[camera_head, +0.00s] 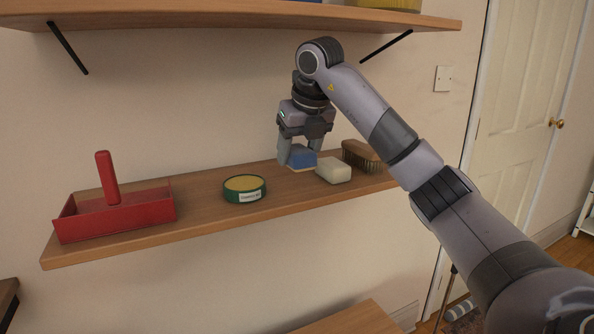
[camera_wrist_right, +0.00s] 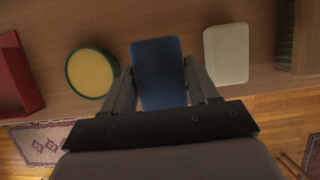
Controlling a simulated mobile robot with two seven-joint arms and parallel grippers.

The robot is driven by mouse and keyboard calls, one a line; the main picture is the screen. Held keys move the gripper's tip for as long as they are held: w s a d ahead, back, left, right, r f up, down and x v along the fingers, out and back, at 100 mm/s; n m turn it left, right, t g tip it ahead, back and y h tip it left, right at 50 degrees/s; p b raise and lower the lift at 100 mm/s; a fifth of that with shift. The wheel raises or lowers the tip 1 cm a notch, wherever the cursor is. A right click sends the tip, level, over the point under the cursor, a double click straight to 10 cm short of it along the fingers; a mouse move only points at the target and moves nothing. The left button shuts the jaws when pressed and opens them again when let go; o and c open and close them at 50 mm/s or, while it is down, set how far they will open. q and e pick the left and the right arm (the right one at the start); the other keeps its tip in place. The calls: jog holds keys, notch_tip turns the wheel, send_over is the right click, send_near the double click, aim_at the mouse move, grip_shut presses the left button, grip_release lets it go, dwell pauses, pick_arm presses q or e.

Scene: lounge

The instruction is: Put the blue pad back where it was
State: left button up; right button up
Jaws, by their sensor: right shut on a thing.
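The blue pad (camera_head: 301,159) is at the lower wall shelf (camera_head: 218,208), between a green tin and a white block. It also shows in the right wrist view (camera_wrist_right: 159,72), between the two fingers. My right gripper (camera_head: 299,152) reaches down from above and is shut on the blue pad. In the right wrist view the fingers (camera_wrist_right: 161,85) lie along its two sides. The pad appears to be at shelf height; whether it rests on the wood is hard to tell. My left gripper is not in view.
A red tray with a handle (camera_head: 115,214) stands at the shelf's left end. The green tin (camera_head: 244,188) is left of the pad. The white block (camera_head: 334,170) and a brush (camera_head: 361,156) are close on its right. An upper shelf (camera_head: 230,14) overhangs.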

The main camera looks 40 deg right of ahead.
aim_at(297, 185)
notch_tip(297, 185, down, 4)
jog(key=shift+r, duration=0.2)
jog(key=shift+w+d+f, duration=0.1)
jog(key=shift+w+f, duration=0.25)
jog(key=shift+f, duration=0.15)
jog(key=o, duration=0.9)
